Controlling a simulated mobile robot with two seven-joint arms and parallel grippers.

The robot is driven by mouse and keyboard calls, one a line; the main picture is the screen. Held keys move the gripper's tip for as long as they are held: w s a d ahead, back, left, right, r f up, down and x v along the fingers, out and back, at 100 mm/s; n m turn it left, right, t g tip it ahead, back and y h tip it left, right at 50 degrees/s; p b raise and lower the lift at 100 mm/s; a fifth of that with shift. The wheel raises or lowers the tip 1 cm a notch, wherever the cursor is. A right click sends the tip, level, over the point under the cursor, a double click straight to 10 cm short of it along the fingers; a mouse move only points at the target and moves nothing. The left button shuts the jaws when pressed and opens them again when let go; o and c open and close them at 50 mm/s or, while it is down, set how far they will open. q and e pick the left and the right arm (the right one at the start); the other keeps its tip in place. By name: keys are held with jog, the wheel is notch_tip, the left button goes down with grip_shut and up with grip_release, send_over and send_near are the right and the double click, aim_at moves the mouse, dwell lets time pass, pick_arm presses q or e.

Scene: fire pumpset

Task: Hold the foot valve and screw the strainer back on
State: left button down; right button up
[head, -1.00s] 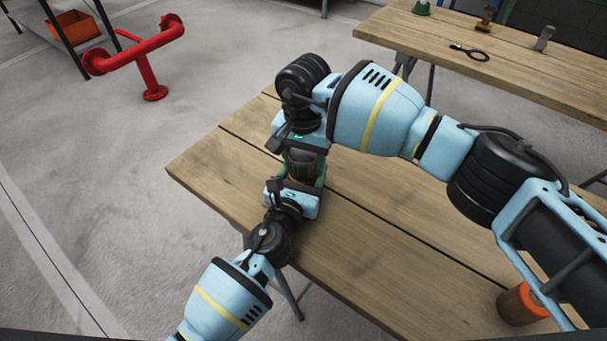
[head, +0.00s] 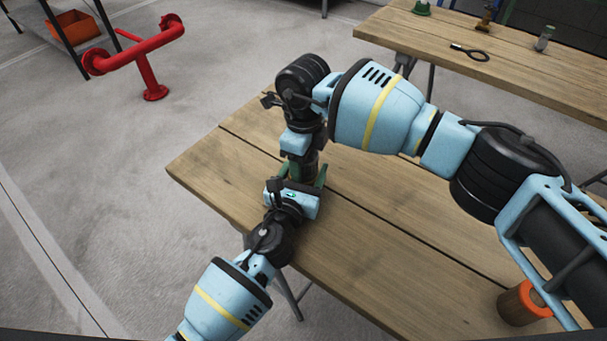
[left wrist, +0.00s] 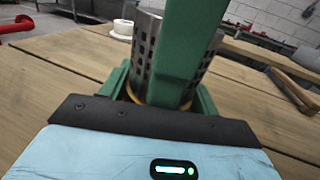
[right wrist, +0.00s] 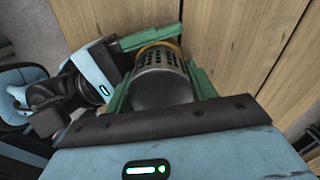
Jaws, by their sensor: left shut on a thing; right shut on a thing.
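The strainer is a grey perforated metal cylinder (right wrist: 158,62), upright above a brass-coloured ring (right wrist: 157,46) of the foot valve; it also shows in the left wrist view (left wrist: 147,52). My right gripper (head: 303,163) is shut on the strainer from above, its green fingers on either side. My left gripper (head: 305,183) is shut on the foot valve low over the bench, its fingers around the part just below the ring. The valve's body is mostly hidden by the fingers. One right finger covers part of the strainer in the left wrist view. How far the thread is engaged cannot be seen.
The wooden bench (head: 400,240) is mostly clear right of the grippers. A white ring (left wrist: 122,28) and a wooden-handled tool (left wrist: 291,90) are on the bench. A second table (head: 420,30) stands behind.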

pick_arm(q)
jog(key=shift+a, duration=0.1)
pick_arm(e)
jog(key=m, duration=0.9)
jog(key=shift+m, duration=0.4)
jog(key=m, duration=0.4)
jog(key=shift+m, duration=0.3)
jog(key=m, duration=0.4)
jog(key=o, duration=1.2)
jog(key=shift+c, duration=0.2)
notch_tip(320, 180, up, 12)
jog(key=shift+f, duration=0.1)
